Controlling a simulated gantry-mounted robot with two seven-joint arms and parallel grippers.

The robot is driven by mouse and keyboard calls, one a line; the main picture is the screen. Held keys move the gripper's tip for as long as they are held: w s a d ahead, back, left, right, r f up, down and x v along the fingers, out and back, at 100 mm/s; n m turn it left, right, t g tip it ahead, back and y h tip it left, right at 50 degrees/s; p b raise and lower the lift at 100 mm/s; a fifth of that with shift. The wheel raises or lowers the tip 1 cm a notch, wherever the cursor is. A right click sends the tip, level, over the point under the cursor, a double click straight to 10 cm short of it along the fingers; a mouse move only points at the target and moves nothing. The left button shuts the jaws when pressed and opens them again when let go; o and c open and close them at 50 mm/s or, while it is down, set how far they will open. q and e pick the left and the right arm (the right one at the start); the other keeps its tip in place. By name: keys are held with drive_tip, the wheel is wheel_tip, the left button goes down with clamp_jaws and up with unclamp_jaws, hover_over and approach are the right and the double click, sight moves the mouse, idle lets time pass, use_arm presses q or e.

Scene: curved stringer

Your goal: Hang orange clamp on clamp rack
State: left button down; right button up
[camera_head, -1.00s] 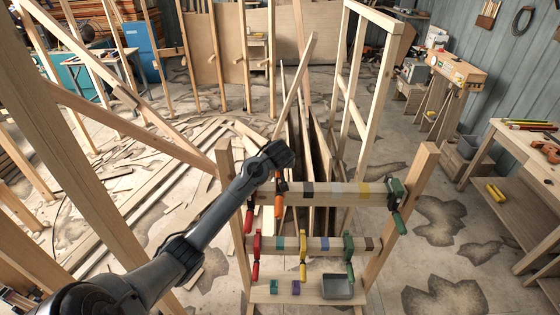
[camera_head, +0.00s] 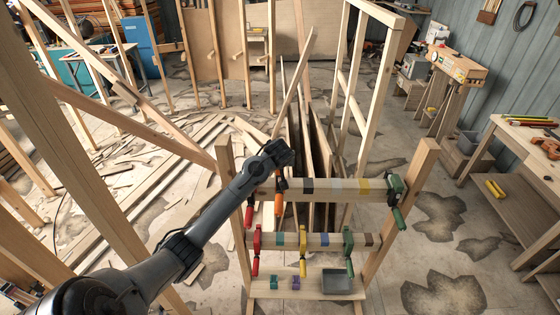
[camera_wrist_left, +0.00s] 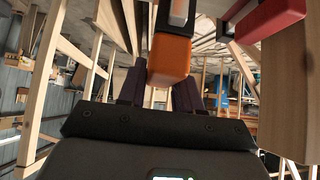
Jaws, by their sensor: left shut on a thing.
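The orange clamp (camera_head: 278,206) hangs handle-down at the upper rail of the wooden clamp rack (camera_head: 335,186), right of a red clamp (camera_head: 249,213). My left gripper (camera_head: 284,168) reaches in from the left and is shut on the orange clamp above the rail. In the left wrist view the orange clamp's handle (camera_wrist_left: 170,58) shows between the dark fingers of my left gripper (camera_wrist_left: 160,92). The gripper hides the clamp's upper part in the head view, so I cannot tell whether it rests on the rail. My right gripper is not in view.
A green clamp (camera_head: 396,190) hangs at the upper rail's right end. Red (camera_head: 257,240), yellow (camera_head: 303,240) and green (camera_head: 348,243) clamps hang on the lower rail. A grey tray (camera_head: 338,283) sits on the bottom shelf. The upper rail's middle is free.

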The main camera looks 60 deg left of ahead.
use_arm(q)
drive_tip(key=shift+f, duration=0.1)
idle(0.3)
drive_tip(key=shift+f+b, duration=0.55)
drive_tip(key=shift+f, duration=0.9)
drive_tip(key=shift+f, duration=0.3)
drive_tip(key=shift+f+b, duration=0.7)
drive_tip(key=shift+f, duration=0.55)
drive_tip(key=shift+f, duration=0.55)
drive_tip(key=c, duration=0.7)
unclamp_jaws()
